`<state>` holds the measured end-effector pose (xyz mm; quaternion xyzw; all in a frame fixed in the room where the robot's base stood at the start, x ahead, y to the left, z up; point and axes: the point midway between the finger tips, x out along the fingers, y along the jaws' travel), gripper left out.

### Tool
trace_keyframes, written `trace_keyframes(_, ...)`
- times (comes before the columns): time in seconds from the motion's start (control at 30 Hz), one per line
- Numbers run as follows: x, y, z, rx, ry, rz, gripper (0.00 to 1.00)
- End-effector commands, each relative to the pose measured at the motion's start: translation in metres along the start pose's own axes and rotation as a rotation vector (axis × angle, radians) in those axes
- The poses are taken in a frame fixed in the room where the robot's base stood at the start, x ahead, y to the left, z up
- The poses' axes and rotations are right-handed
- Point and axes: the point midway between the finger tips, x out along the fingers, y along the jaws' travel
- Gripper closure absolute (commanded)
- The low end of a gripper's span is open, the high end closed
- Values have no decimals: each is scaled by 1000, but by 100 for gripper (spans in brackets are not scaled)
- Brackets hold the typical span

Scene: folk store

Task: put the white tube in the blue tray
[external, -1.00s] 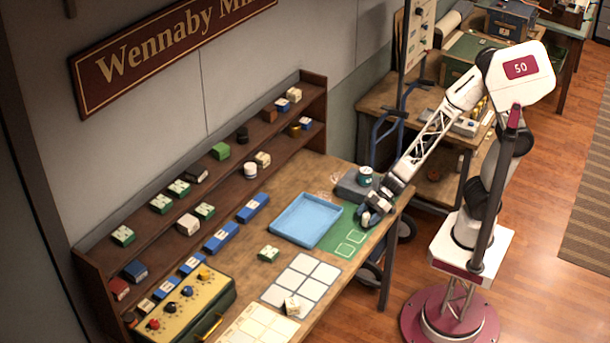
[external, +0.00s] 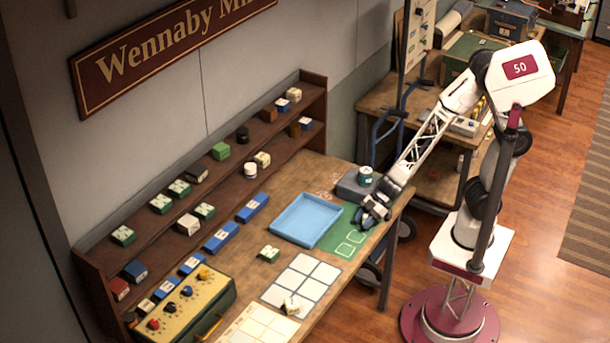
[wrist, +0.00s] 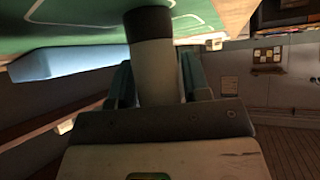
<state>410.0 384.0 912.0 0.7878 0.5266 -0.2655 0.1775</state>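The white tube (wrist: 155,75) with a dark end stands between the fingers of my gripper (wrist: 157,82) in the wrist view. Both fingers lie close against its sides, and the gripper looks shut on it. The tube's dark end points toward the green mat; I cannot tell whether they touch. In the external view my gripper (external: 374,210) is low over the mat, just right of the blue tray, and the tube is hard to make out. The blue tray (external: 307,219) is empty on the table; its side shows at the left in the wrist view (wrist: 75,60).
The green mat (external: 350,243) has white outlined squares. A grey block with a dark green round item (external: 365,176) sits behind my gripper. Shelves with small boxes (external: 220,151) line the wall.

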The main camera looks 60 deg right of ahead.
Motion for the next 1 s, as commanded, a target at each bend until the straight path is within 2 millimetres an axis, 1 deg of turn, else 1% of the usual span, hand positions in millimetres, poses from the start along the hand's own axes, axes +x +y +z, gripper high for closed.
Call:
trace_keyframes(0.03,0,0,0,0,0,0,64)
trace_keyframes(0.1,0,0,0,0,0,0,75)
trace_keyframes(0.13,0,0,0,0,0,0,78)
trace_keyframes(0.47,0,0,-1,0,0,0,78)
trace_keyframes(0.67,-5,0,-7,0,2,0,78)
trace_keyframes(0.93,-21,0,-29,-2,3,1,78)
trace_keyframes(0.97,-24,0,-29,-1,2,0,78)
trace_keyframes(1.0,-28,-3,-25,0,0,0,78)
